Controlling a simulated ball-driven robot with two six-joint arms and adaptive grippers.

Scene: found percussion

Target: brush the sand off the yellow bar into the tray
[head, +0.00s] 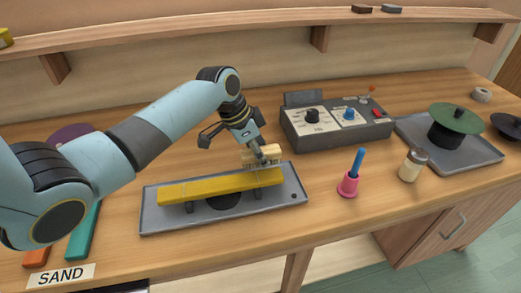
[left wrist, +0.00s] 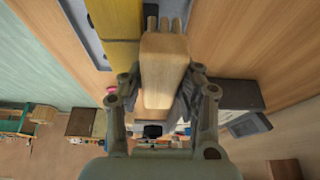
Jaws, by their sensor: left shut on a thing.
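The yellow bar (head: 215,186) lies on supports above the grey tray (head: 160,226), with a dark round disc (head: 222,201) beneath it. I cannot make out sand on the bar or in the tray. My left gripper (head: 262,153) is shut on a pale wooden brush (head: 262,160) at the bar's right end. I cannot tell if its bristles touch the bar. In the left wrist view the brush (left wrist: 163,70) sits between the fingers, beside the yellow bar (left wrist: 120,22). My right gripper is not in view.
A grey control box (head: 335,124) stands behind and right of the tray. A pink cup with a blue stick (head: 350,182) and a small shaker (head: 412,165) stand to the right. Another tray (head: 470,158) holds a green disc (head: 455,117). Coloured bars and a SAND label (head: 60,276) lie at left.

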